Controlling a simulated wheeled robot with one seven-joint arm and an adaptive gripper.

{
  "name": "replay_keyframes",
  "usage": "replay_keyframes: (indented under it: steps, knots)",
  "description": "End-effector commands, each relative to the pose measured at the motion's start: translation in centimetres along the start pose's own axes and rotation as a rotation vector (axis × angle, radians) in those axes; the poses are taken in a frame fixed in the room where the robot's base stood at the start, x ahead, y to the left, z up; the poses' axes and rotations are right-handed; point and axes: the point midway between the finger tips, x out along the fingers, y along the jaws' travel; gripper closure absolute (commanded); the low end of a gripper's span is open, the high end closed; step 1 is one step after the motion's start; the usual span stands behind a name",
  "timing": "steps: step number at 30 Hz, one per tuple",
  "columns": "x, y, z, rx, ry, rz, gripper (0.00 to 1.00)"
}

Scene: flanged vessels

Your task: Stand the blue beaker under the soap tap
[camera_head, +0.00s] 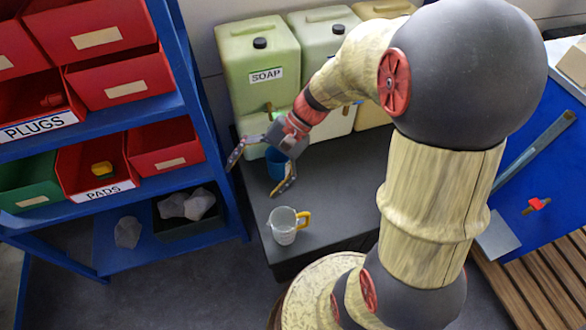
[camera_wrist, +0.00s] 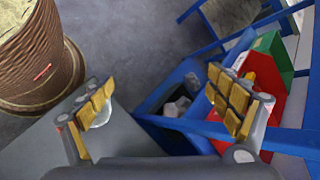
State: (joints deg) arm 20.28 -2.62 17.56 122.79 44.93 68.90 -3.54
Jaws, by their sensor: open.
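The blue beaker (camera_head: 276,166) stands upright on the dark counter, in front of the vessel labelled SOAP (camera_head: 262,52). The soap tap (camera_head: 268,107) shows low on that vessel, and the beaker is below it in the picture. My gripper partly hides the beaker, and I cannot tell if it is exactly under the spout. My gripper (camera_head: 256,180) is open, its fingers spread wide, one to the left of the beaker and one over its front. In the wrist view my gripper (camera_wrist: 168,100) has nothing between its fingers, and the beaker does not show.
A clear jug with a yellow handle (camera_head: 284,226) stands nearer on the counter (camera_head: 345,185). Two more vessels stand right of the soap. A blue shelf (camera_head: 195,95) with red and green bins borders the counter on the left. Counter to the beaker's right is bare.

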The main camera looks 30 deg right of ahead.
Motion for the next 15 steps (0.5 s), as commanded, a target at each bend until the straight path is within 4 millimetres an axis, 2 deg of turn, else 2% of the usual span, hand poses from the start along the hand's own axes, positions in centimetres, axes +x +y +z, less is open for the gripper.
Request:
replay_keyframes:
  steps: [1, 6, 15]
  knots:
    - [-0.6, 0.1, 1.6, -0.074, 0.045, 0.054, 0.1]
    - [-2.9, 1.5, 5.1, -0.296, 0.198, 0.223, 0.1]
    - [-8.4, 3.2, 9.3, -0.678, 0.52, 0.451, 0.1]
